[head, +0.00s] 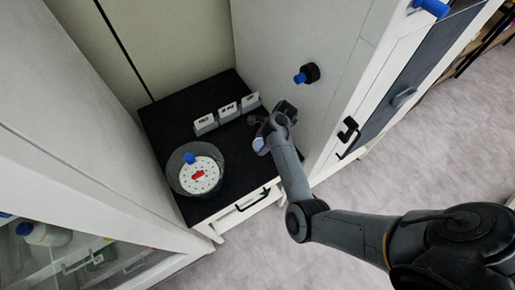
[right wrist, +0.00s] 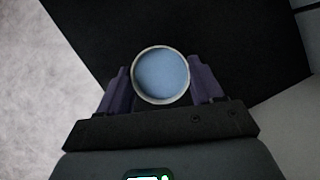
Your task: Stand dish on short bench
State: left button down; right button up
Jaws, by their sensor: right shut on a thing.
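The dish (right wrist: 161,77) is a small round piece with a pale rim and light blue inside. It sits between the two fingers of my right gripper (right wrist: 163,88), which are shut on it. In the head view, my right gripper (head: 268,128) is over the right part of the short bench (head: 175,121), which has a black top. The dish shows there as a small pale blue patch (head: 260,145) at the gripper. I cannot tell how far above the bench top it is. My left gripper is not in view.
A round glass vessel (head: 175,183) with a perforated white plate stands at the bench's front left. Several labelled grey blocks (head: 228,113) stand in a row behind the gripper. A tall white cabinet (head: 345,45) with a blue knob rises on the right. The bench's middle is clear.

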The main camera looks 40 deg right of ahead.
jog(key=shift+f, duration=1.4)
jog(key=shift+f+b, duration=0.7)
jog(key=shift+f, duration=0.8)
jog(key=shift+f, duration=0.15)
jog(key=o, duration=1.1)
jog(key=shift+o, duration=0.2)
